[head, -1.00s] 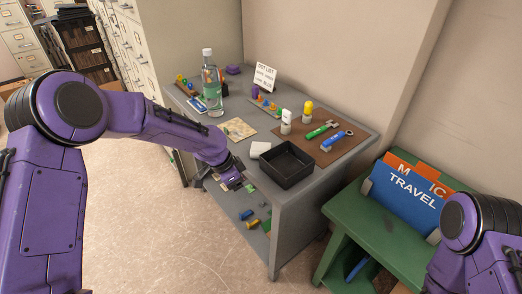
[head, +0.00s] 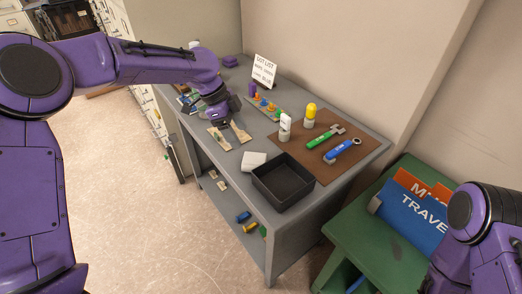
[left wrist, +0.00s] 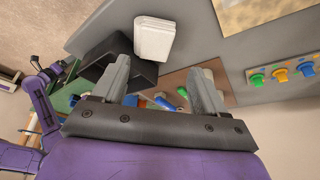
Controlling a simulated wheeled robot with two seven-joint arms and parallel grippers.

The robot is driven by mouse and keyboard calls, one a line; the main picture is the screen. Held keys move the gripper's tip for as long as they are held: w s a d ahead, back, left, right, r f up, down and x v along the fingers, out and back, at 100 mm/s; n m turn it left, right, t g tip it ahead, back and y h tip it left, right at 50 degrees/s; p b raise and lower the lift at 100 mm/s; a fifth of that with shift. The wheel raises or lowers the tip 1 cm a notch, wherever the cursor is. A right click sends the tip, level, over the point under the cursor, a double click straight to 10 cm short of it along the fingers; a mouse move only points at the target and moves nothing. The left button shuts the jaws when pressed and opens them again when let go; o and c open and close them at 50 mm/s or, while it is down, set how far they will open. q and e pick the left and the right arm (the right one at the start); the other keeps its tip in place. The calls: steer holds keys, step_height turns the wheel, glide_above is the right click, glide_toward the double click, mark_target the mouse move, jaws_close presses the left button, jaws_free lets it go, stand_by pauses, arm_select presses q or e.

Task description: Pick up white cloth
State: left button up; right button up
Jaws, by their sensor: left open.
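The white cloth (head: 254,161), a small folded pad, lies on the grey desk just left of the black tray. It also shows in the left wrist view (left wrist: 154,38), beyond my fingertips. My left gripper (head: 224,122) is over the desk, behind and left of the cloth, above a tan sheet it partly covers. In the left wrist view the gripper (left wrist: 160,70) has its two grey fingers spread apart with nothing held between them. My right arm shows at the lower right of the head view, but its gripper is out of view.
The black open tray (head: 283,183) stands close beside the cloth. A brown mat (head: 330,159) holds tools and small bottles. Colored pegs (head: 266,105) and a sign (head: 264,70) stand at the back. A green stand (head: 375,223) with travel folders is at right.

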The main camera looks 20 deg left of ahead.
mark_target(253, 158)
arm_select(q)
steer(key=p+x, duration=0.1)
steer(key=x, duration=0.3)
steer(key=p+x, duration=0.1)
steer(key=x, duration=0.4)
steer(key=shift+s+d, duration=0.3)
steer(key=shift+d+f, duration=0.1)
steer(key=shift+f, duration=0.4)
steer(key=c, duration=0.8)
steer(key=shift+r, duration=0.1)
steer(key=shift+c, duration=0.2)
